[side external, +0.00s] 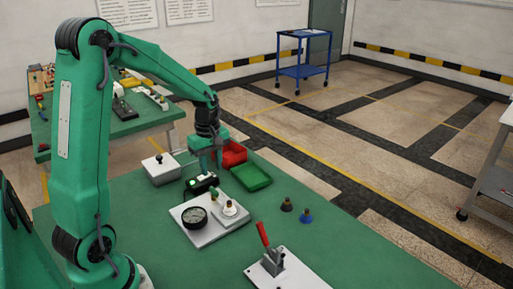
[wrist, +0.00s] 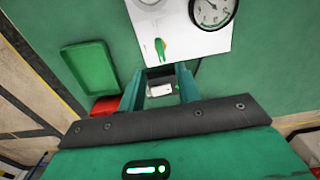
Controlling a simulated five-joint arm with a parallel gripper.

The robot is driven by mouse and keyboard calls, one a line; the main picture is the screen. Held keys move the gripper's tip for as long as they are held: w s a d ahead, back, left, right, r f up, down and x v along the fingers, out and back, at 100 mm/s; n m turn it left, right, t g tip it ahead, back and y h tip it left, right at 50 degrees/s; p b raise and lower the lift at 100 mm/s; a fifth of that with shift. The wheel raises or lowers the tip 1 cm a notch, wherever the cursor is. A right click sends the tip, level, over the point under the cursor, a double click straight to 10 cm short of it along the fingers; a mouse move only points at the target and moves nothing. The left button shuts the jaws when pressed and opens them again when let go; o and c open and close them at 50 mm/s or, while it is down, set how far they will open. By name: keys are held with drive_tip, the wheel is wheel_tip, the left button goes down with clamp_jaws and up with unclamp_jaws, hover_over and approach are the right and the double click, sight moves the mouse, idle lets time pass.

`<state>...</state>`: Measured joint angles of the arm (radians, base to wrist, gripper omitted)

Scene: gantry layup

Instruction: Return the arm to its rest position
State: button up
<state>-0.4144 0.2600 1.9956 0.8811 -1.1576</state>
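My gripper (side external: 206,168) points down over the green bench, with its arm reaching out from the left. In the wrist view its two fingers stand apart (wrist: 161,75), so it is open. A small black device with a white and green top (side external: 201,183) is on the bench just below it. In the wrist view a pale part of that device (wrist: 160,90) shows between the fingers; I see no clear contact. The lower part of the fingers is partly hidden in the side view.
A white plate with a round gauge (side external: 194,214) and a brass fitting lies close in front. Green tray (side external: 251,177) and red tray (side external: 233,152) are beside the gripper. A grey box with a knob (side external: 160,170) stands left. A red-handled clamp (side external: 265,245) and two small knobs (side external: 296,210) are nearer.

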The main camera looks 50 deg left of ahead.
drive_tip(key=s+d+r+m+t, duration=0.5)
drive_tip(key=s+d+r+m, duration=0.8)
drive_tip(key=d+m, duration=0.3)
drive_tip(key=shift+s+m+t, duration=0.3)
drive_tip(key=shift+s+m, duration=0.25)
drive_tip(key=shift+m, duration=0.45)
